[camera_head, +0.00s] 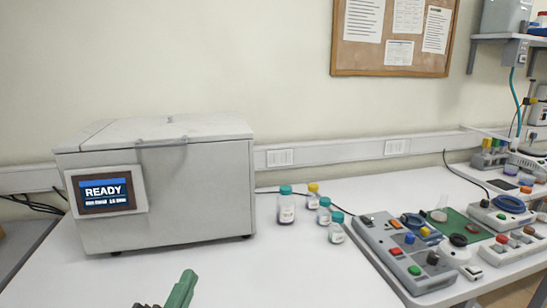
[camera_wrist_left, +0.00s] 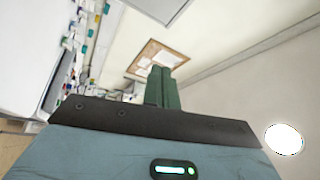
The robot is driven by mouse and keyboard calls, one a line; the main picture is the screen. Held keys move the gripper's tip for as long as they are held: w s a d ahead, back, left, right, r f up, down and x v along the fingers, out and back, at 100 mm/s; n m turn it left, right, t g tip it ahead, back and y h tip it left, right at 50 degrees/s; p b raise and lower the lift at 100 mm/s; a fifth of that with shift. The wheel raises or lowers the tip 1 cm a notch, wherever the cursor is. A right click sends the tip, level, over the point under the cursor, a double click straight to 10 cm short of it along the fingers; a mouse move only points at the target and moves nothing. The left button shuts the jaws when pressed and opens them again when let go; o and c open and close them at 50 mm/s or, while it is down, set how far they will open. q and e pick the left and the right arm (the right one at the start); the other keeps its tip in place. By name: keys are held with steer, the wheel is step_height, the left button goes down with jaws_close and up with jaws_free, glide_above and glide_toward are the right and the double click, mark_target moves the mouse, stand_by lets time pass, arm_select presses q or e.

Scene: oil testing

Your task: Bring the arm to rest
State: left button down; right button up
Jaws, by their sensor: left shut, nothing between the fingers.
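My left gripper (camera_head: 181,289) shows at the bottom of the head view, with its green fingers over the front of the white table (camera_head: 290,270). In the left wrist view the two green fingers (camera_wrist_left: 162,87) stand side by side, shut, with nothing between them. The gripper is apart from the objects on the table. My right gripper is in neither view.
A grey-white machine (camera_head: 190,195) with a lid and a screen (camera_head: 104,194) reading READY stands at the left. Several capped bottles (camera_head: 287,208) stand mid-table. Control panels (camera_head: 407,252) with buttons fill the right. The table's front middle is clear.

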arm_select(q)
steer(key=s+a+f+n+g+y, duration=0.1)
steer(key=s+a+f+n+g, duration=0.15)
steer(key=f, duration=0.45)
steer(key=s+a+f+n+g+y, duration=0.2)
steer(key=s+f+n+g, duration=0.1)
steer(key=f, duration=0.3)
steer(key=s+a+f+n+g+y, duration=0.1)
steer(key=s+a+f+n+g, duration=0.15)
steer(key=f, duration=0.45)
steer(key=s+a+f+n+g, duration=0.1)
steer(key=s+f+n+g, duration=0.35)
steer(key=s, duration=0.75)
steer(key=s+a+f+n+g, duration=0.1)
steer(key=s+f+n+g, duration=0.1)
steer(key=s+f+g, duration=0.75)
steer(key=w+d+f+t+h, duration=0.2)
steer(key=w+d+f+t, duration=0.1)
steer(key=f+t, duration=0.4)
steer(key=w+t, duration=0.1)
steer(key=t, duration=0.2)
steer(key=shift+w+f, duration=0.25)
steer(key=shift+f, duration=0.15)
